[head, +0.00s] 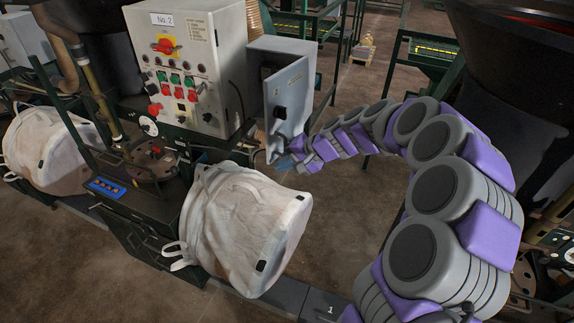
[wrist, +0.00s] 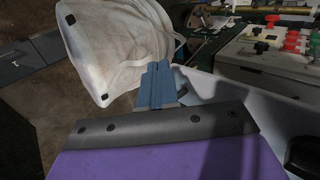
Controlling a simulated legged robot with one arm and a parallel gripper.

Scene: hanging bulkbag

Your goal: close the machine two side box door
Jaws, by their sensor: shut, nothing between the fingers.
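The machine marked No. 2 has a grey side box (head: 283,48) on the right of its control cabinet. The side box door (head: 290,85) is a grey panel with a black handle, and it appears to stand ajar. In the wrist view, a pale panel that looks like this door (wrist: 225,95) runs behind my gripper, with a dark knob at the lower right. My gripper (head: 286,163) is at the door's lower edge; contact cannot be told. Its blue fingers (wrist: 155,85) are shut and empty in the wrist view.
The control cabinet (head: 190,65) carries red and green buttons and a red switch. A white bulk bag (head: 245,225) hangs below and in front; it also shows in the wrist view (wrist: 112,45). A dark hopper (head: 510,60) stands at right.

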